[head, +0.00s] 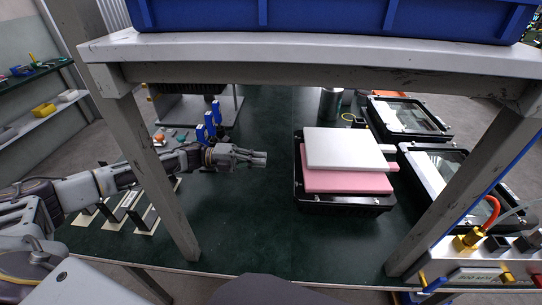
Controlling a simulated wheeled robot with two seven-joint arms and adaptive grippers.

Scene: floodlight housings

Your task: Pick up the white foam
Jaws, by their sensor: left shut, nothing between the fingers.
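The white foam (343,149) is a flat rectangular slab. It lies on top of a pink foam slab (348,182), which shows along its front and right side. Both rest in or on a black floodlight housing (340,205) on the dark green table. My left gripper (262,158) reaches in from the left and points right. It is shut and empty, a short gap to the left of the white foam and apart from it. My right gripper is not in view.
A grey shelf frame (300,48) with a blue bin (330,15) crosses above the table, its posts on both sides. Housings with glass fronts (408,117) lie at the right. Small blue boxes (210,120) stand behind my left gripper. The table front (260,235) is clear.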

